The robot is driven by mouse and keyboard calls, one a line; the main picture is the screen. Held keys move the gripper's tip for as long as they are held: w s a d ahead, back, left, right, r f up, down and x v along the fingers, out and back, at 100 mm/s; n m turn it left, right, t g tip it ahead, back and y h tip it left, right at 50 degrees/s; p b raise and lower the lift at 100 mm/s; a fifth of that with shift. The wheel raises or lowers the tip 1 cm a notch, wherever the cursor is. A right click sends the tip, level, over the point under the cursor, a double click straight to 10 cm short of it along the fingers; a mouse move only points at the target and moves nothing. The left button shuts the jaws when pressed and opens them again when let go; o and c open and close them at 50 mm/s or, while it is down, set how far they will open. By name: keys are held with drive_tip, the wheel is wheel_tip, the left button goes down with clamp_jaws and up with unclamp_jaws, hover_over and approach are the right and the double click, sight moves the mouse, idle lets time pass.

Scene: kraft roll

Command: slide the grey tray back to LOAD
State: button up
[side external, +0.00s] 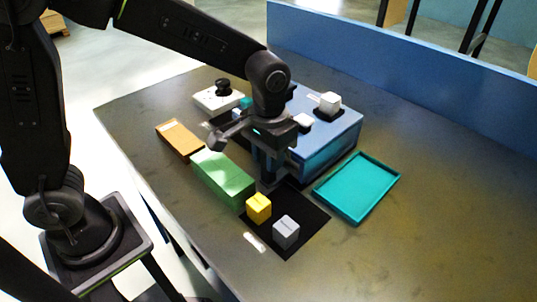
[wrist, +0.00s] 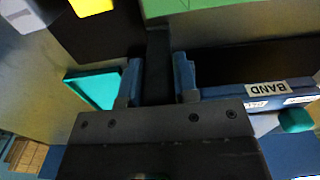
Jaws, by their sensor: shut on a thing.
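My gripper (side external: 268,172) reaches down at the near side of the blue machine (side external: 333,147), between it and the green block (side external: 222,178). In the wrist view my gripper (wrist: 158,85) has its two fingers on either side of a dark bar (wrist: 157,62) and is shut on it. I cannot tell whether this bar is part of the grey tray. A grey strip (wrist: 235,28) runs beside the green block in the wrist view; it may be the tray or the table. No LOAD label can be read. My wrist hides much of this area in the side view.
A black mat (side external: 300,239) in front holds a yellow cube (side external: 259,208) and a grey cube (side external: 286,232). A teal tray (side external: 358,187) lies right. A brown box (side external: 180,140) and a white box with a black knob (side external: 212,101) stand left. A BAND label (wrist: 282,88) shows.

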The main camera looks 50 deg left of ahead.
clamp_jaws()
drive_tip(key=a, duration=2.3)
drive_tip(key=shift+a, duration=0.3)
drive_tip(key=o, duration=0.6)
unclamp_jaws()
drive_tip(key=shift+o, duration=1.3)
wheel_tip(320, 180, up, 14)
